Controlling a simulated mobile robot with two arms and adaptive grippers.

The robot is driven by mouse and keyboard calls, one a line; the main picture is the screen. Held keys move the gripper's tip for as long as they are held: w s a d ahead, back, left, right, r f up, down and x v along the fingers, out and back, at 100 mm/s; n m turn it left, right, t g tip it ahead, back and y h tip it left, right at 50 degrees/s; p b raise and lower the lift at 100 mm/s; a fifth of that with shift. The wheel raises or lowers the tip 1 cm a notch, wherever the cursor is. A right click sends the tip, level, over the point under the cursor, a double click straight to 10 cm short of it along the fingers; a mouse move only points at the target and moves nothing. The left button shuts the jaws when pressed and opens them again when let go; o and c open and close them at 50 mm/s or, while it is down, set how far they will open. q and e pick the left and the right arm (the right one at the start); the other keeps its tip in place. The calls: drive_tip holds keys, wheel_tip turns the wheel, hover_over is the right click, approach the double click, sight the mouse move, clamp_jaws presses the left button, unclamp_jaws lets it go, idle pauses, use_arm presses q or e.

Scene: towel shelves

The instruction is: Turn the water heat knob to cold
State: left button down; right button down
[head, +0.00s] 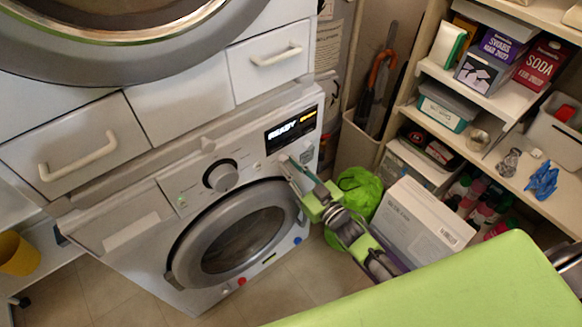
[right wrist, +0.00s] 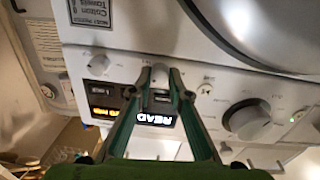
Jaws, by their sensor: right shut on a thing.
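The washing machine (head: 130,240) has a white front panel with a large round dial (head: 222,177) and a lit display (head: 291,130) reading READY. My right gripper (head: 287,161) reaches the panel just below the display. In the right wrist view, where the panel appears upside down, my right gripper (right wrist: 160,80) is shut on a small white knob (right wrist: 160,74) between its fingertips. Another small knob (right wrist: 98,64) and the large dial (right wrist: 248,120) sit to either side. The labels are too small to tell which knob sets water heat. My left gripper is not in view.
A front-loading door (head: 240,235) lies below the panel. Another machine with drawers (head: 75,140) stands above. Stocked shelves (head: 490,165) line the right side.

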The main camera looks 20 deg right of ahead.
drive_tip(key=n+b, duration=0.1)
drive_tip(key=n, duration=0.4)
drive_tip(key=n+b, duration=0.2)
drive_tip(key=n, duration=0.3)
drive_tip(key=shift+n, duration=0.4)
idle(0.4)
drive_tip(key=c, duration=1.9)
unclamp_jaws()
drive_tip(key=v, duration=1.2)
drive_tip(key=shift+f, duration=0.15)
drive_tip(key=shift+d, duration=0.15)
